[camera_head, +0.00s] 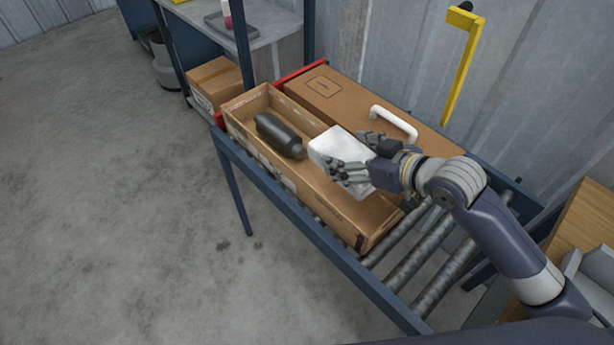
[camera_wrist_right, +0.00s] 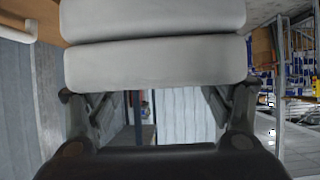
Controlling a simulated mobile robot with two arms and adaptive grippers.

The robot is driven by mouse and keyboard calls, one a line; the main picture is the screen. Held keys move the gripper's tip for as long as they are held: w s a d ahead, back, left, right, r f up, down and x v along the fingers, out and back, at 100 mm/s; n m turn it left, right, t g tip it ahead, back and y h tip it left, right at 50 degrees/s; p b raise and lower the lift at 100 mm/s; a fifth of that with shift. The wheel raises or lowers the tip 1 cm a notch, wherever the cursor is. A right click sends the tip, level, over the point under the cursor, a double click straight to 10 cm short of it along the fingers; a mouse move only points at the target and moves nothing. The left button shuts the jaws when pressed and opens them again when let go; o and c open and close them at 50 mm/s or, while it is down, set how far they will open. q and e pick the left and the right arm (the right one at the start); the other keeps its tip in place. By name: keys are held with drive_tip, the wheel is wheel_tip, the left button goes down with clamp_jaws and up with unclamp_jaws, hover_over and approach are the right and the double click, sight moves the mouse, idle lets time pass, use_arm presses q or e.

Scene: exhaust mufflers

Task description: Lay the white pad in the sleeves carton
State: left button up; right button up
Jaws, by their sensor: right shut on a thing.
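The white pad (camera_head: 338,148) is a pale block held by my right gripper (camera_head: 350,154) over the open carton. It also shows in the right wrist view (camera_wrist_right: 150,65), as two pale layers across the top, with a finger at either side below. My right gripper is shut on the pad. The long, open brown carton, taken as the sleeves carton (camera_head: 338,207), stands on the roller conveyor. A dark cylindrical piece (camera_head: 278,135) with a narrower end lies inside it, left of the pad. I cannot tell whether the pad touches the carton. My left gripper is not in view.
A closed brown carton (camera_head: 330,98) with a white handle (camera_head: 394,123) stands directly behind the open one. Bare rollers (camera_head: 408,262) lie to the right. A yellow bracket (camera_head: 459,70) stands out at the wall. A small box (camera_head: 214,82) sits on a shelf at the back left.

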drive_tip(key=shift+w+d+f, duration=0.3)
drive_tip(key=shift+d+f, duration=0.2)
drive_tip(key=shift+f, duration=0.1)
drive_tip(key=shift+w+d+f+b, duration=0.15)
drive_tip(key=shift+d+b, duration=0.05)
drive_tip(key=shift+b, duration=0.2)
wheel_tip(320, 180, down, 10)
drive_tip(key=shift+r+b, duration=0.2)
drive_tip(key=shift+b, duration=0.1)
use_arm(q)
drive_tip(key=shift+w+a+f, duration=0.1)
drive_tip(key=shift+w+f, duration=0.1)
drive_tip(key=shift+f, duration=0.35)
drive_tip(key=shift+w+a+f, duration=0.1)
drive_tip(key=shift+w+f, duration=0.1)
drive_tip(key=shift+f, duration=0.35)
use_arm(e)
drive_tip(key=shift+f, duration=0.1)
drive_tip(key=shift+f, duration=0.1)
drive_tip(key=shift+f, duration=0.55)
drive_tip(key=o, duration=0.8)
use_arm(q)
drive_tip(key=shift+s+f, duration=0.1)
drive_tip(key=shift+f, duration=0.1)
